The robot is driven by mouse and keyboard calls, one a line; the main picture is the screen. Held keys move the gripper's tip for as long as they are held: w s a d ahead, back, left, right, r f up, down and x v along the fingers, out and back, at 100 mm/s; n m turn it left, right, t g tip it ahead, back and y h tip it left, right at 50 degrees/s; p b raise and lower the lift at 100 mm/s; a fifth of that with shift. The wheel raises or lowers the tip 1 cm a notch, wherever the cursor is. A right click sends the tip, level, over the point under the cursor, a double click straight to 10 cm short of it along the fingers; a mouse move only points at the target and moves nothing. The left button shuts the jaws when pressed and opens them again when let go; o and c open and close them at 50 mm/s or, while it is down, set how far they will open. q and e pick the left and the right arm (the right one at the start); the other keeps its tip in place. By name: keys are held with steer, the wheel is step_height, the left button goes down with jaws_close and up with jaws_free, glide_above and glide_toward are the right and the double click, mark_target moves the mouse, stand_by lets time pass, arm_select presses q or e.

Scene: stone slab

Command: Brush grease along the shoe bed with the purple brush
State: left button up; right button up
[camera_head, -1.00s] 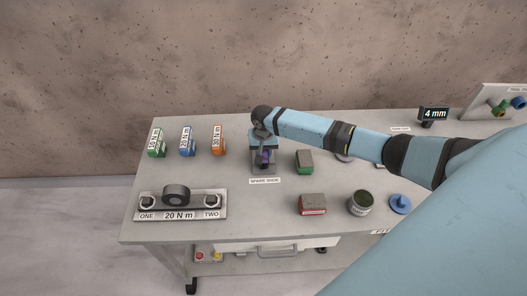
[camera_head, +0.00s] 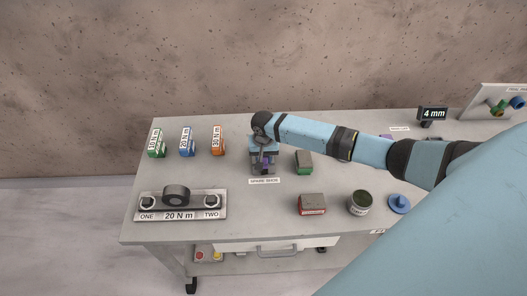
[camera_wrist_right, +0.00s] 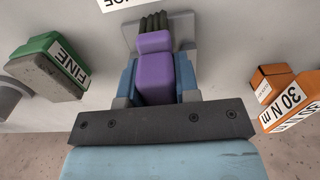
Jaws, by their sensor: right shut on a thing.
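The purple brush (camera_wrist_right: 155,72) is between the fingers of my right gripper (camera_wrist_right: 156,88), which is shut on its handle. Its dark bristles (camera_wrist_right: 154,22) point at a grey block-like holder (camera_wrist_right: 128,30) in the right wrist view; I cannot tell whether they touch it. In the head view my right gripper (camera_head: 264,150) is over the spot labelled SPARE SHOE (camera_head: 264,181), with the brush (camera_head: 265,163) showing below it. The gripper and brush hide most of the shoe. My left gripper is not in view.
A green FINE block (camera_head: 304,162) stands right of the gripper. A red block (camera_head: 312,204), an open tin (camera_head: 360,203) and a blue knob-shaped piece (camera_head: 400,203) sit nearer the front. Green, blue and orange torque pieces (camera_head: 187,142) stand left. A 20 N m plate (camera_head: 180,206) lies front left.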

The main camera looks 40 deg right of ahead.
steer(key=shift+w+d, duration=0.1)
steer(key=shift+w+d+b, duration=0.3)
steer(key=shift+w+d, duration=0.25)
steer(key=shift+w, duration=0.35)
steer(key=shift+s+a, duration=0.1)
stand_by(0.3)
steer(key=shift+s+a+p, duration=0.15)
steer(key=shift+s+a, duration=0.15)
steer(key=shift+s, duration=0.2)
steer(key=shift+s+a+p, duration=0.15)
steer(key=shift+s+a, duration=0.1)
steer(key=shift+s, duration=0.2)
steer(key=shift+w+d+b, duration=0.15)
steer(key=shift+w+d, duration=0.15)
steer(key=shift+w, duration=0.25)
steer(key=shift+w+d+b, duration=0.15)
steer(key=shift+w+d, duration=0.15)
steer(key=shift+w, duration=0.25)
steer(key=shift+s+a+p, duration=0.15)
steer(key=shift+s+a, duration=0.15)
steer(key=shift+s, duration=0.25)
steer(key=shift+s+a+p, duration=0.15)
steer(key=shift+s+a, duration=0.15)
steer(key=shift+s, duration=0.25)
steer(key=shift+w, duration=0.1)
